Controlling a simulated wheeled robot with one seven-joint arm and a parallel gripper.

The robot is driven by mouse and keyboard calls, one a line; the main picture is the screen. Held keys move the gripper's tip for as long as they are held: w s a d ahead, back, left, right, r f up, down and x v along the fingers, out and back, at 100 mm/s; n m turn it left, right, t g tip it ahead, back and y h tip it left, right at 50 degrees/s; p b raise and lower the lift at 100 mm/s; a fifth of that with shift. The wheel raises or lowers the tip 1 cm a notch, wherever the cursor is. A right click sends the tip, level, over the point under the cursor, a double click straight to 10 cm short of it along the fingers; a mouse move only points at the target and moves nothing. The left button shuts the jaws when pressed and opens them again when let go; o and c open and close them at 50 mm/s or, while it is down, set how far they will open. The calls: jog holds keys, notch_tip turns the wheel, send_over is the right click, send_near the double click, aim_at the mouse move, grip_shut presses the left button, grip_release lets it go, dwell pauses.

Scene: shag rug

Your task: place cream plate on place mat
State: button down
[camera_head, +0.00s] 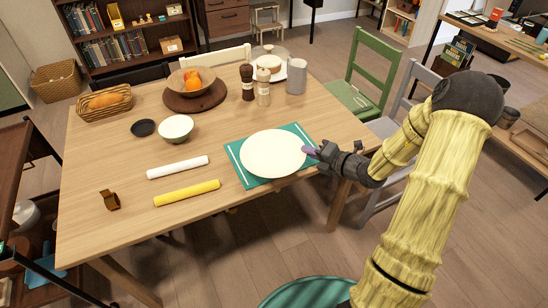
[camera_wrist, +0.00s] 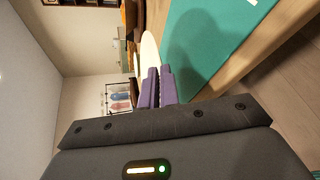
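The cream plate (camera_head: 273,153) is over the teal place mat (camera_head: 247,178), covering most of its middle; the mat's corners and white stripes show around it. My gripper (camera_head: 312,151) is at the plate's right rim. In the wrist view the two purple fingers (camera_wrist: 158,85) are close together on the rim of the plate (camera_wrist: 150,50), which is seen nearly edge-on. The mat (camera_wrist: 215,40) lies beside it with a dark shadow on it. I cannot tell for sure whether the plate's underside touches the mat.
A white roll (camera_head: 178,167) and a yellow roll (camera_head: 187,193) lie left of the mat. A white bowl (camera_head: 176,127), a fruit bowl (camera_head: 190,83), and two mills stand farther back. A green chair (camera_head: 360,75) is behind the table's right side. The table's front left is mostly clear.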

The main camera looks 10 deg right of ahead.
jog(key=w+r, duration=0.1)
jog(key=w+d+r+m+t+h, duration=0.1)
jog(key=w+r+m+b, duration=0.1)
jog(key=r, duration=0.1)
jog(key=shift+w+d+t+h, duration=0.15)
jog(key=shift+d+t+h, duration=0.15)
jog(key=shift+d, duration=0.1)
jog(key=shift+f, duration=0.2)
jog(key=b, duration=0.1)
send_over(310, 163)
notch_tip(310, 163, down, 6)
jog(key=shift+f, duration=0.1)
jog(key=shift+f+b, duration=0.55)
jog(key=shift+f, duration=1.25)
